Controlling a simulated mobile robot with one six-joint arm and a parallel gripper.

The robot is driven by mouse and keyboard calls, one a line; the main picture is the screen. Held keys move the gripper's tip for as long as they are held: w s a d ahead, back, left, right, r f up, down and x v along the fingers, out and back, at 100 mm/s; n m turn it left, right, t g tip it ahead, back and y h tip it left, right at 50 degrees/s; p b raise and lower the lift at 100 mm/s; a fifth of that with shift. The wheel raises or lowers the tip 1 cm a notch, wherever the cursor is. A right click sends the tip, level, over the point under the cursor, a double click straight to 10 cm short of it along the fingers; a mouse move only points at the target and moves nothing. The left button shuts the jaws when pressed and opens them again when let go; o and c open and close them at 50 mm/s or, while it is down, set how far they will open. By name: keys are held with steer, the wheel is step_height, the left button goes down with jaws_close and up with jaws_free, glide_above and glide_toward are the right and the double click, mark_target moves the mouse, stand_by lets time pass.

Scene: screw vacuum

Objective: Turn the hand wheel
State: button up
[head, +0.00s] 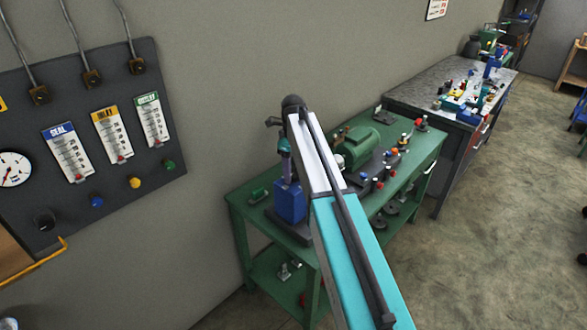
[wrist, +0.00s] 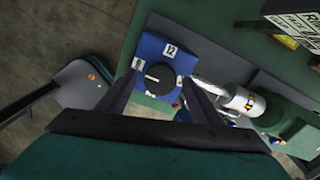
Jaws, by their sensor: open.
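A black round wheel (wrist: 159,77) with a white pointer line sits on top of a blue block (wrist: 151,50); I take it for the hand wheel. White number labels, one reading 12, lie around it. In the head view the blue block (head: 290,205) stands on a green table, and its wheel is hard to make out. My gripper (head: 287,178) points down over the block. In the wrist view my gripper (wrist: 160,82) is open, its two fingers apart on the left and right of the wheel. I cannot tell whether they touch it.
The green table (head: 262,183) also bears a green motor (head: 360,145) and several small coloured parts to the right of the block. A dark gauge panel (head: 100,110) hangs on the wall at the left.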

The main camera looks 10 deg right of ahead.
steer(key=c, duration=1.1)
